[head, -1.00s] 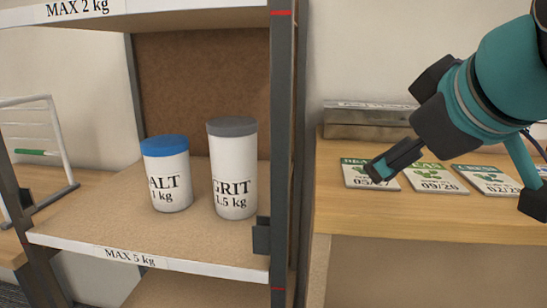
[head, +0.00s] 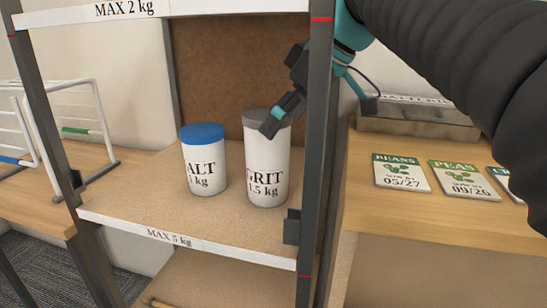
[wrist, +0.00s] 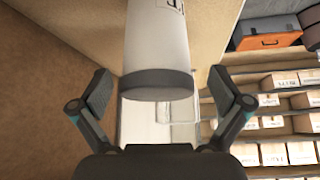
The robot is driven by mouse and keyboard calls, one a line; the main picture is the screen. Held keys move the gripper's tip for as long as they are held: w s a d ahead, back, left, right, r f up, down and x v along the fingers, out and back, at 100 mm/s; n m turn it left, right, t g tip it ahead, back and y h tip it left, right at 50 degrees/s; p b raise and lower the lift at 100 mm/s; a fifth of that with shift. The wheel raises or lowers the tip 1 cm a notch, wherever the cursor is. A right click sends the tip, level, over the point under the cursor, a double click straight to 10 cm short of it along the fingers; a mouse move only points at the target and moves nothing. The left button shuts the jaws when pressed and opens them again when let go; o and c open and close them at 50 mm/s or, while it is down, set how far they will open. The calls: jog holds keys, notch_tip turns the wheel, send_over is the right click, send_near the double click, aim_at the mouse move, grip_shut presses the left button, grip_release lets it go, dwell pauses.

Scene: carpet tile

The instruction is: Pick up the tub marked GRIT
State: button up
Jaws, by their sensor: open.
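The GRIT tub (head: 266,165) is a tall white cylinder with a grey lid, upright on the middle shelf board. Its label shows partly, with "1.5 kg" below. My gripper (head: 276,119) is at the lid's height and hides part of the lid in the head view. In the wrist view, my gripper (wrist: 160,92) has its two fingers spread wide, with the tub (wrist: 155,45) and its dark lid between them in the picture. No contact is visible, and the exact depth cannot be told. A shorter white tub with a blue lid (head: 204,165), marked "ALT 1 kg", stands left of it.
A dark shelf post (head: 317,150) stands just right of the GRIT tub. A shelf edge marked MAX 2 kg (head: 125,10) is above. A wooden table (head: 400,215) on the right holds seed packets (head: 402,172) and a metal box (head: 420,118). A white rack (head: 75,120) stands left.

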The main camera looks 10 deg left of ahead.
aim_at(271, 143)
jog(key=x, duration=0.5)
jog(key=shift+w+d+f+b, duration=0.15)
jog(key=shift+f+b, duration=0.15)
jog(key=shift+f, duration=0.2)
jog(key=c, duration=1.6)
jog(key=shift+r, duration=0.15)
jog(key=shift+c, duration=0.3)
